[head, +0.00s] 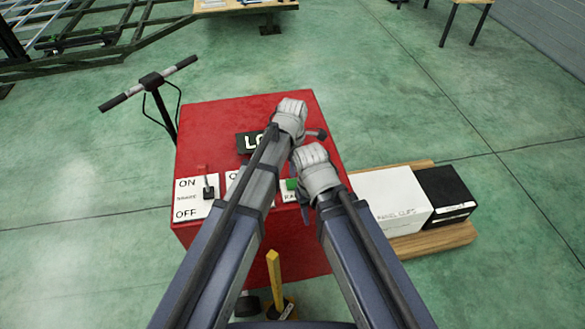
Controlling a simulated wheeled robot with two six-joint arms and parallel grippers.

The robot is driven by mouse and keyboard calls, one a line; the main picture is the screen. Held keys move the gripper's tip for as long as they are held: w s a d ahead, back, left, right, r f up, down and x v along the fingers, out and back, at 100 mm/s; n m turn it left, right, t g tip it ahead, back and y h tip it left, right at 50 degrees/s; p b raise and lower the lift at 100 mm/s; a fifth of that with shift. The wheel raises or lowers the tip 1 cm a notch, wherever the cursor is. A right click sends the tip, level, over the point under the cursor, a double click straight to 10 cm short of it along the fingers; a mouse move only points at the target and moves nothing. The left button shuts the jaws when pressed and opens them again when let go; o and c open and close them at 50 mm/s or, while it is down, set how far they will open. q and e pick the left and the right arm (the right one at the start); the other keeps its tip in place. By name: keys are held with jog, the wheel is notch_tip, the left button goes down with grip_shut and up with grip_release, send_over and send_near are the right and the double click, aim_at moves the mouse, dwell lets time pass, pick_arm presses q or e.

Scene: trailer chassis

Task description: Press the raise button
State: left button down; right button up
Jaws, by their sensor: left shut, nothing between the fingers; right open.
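A red control cabinet (215,125) stands in the middle of the head view. A green button (291,184) sits on its top above a white label that starts with "RA"; the rest is hidden by my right gripper. My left gripper (290,115) is shut and empty, above the cabinet's far half and beyond the green button. My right gripper (314,165) is open, just right of the button and partly over its label. I cannot tell whether it touches the button. Both grippers' fingertips are largely hidden from above.
A black lever switch (208,188) with an ON/OFF label is at the cabinet's left. A dark "LO" sign (250,143) is partly covered by my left arm. A white box (392,202) and black box (446,194) stand right. A handlebar (150,82) rises left.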

aim_at(293, 184)
pick_arm(q)
jog(key=shift+f+b, duration=1.8)
jog(key=shift+f, duration=0.5)
